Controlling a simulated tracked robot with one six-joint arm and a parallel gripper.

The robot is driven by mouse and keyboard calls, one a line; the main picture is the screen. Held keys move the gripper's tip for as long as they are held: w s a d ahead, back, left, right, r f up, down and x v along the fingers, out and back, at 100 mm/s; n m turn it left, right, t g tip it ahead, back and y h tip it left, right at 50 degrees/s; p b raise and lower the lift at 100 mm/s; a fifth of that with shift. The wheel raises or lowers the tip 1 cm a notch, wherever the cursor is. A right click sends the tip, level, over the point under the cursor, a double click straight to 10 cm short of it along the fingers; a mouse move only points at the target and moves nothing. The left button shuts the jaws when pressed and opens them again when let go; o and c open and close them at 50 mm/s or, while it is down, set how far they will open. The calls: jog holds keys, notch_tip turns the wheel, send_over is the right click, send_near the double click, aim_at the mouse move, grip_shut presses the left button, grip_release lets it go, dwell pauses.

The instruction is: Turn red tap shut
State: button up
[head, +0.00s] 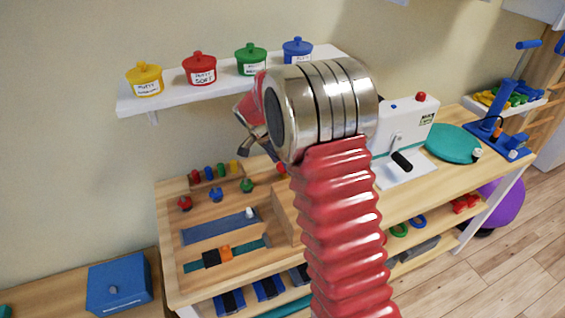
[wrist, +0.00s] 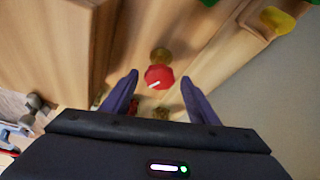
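The red tap (wrist: 159,78) shows in the wrist view as a red knob with a white mark on its face and a brass part beside it. My gripper (wrist: 160,76) is open, with one dark finger on each side of the knob. I see a gap on both sides and no contact. How far the knob lies beyond the fingertips is hard to tell. In the head view a red knob (head: 282,168) beside my arm seems to be this tap, partly hidden. My gripper there is largely hidden behind my wrist.
A wooden block (wrist: 55,45) stands close on the left in the wrist view. The board also carries another red knob (head: 185,203), a blue knob (head: 216,195) and a green knob (head: 247,186). A shelf (head: 135,105) with lidded pots hangs above. A white machine (head: 415,125) stands to the right.

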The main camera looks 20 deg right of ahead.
jog(key=v, duration=1.2)
jog(key=shift+s+f, duration=0.1)
dwell(0.4)
jog(key=s+a+r+n+t+y, duration=0.15)
jog(key=s+r+n, duration=0.25)
jog(key=s, duration=0.4)
jog(key=s+a+r+n+t+y, duration=0.1)
jog(key=s+a+r+n, duration=0.25)
jog(key=s, duration=0.45)
jog(key=s+a+n+t+y, duration=0.1)
jog(key=s+n, duration=0.6)
jog(key=s, duration=0.8)
jog(key=shift+s+a+f+t+y, duration=0.35)
jog(key=shift+a+t, duration=0.1)
jog(key=shift+a, duration=0.7)
jog(key=shift+c, duration=0.3)
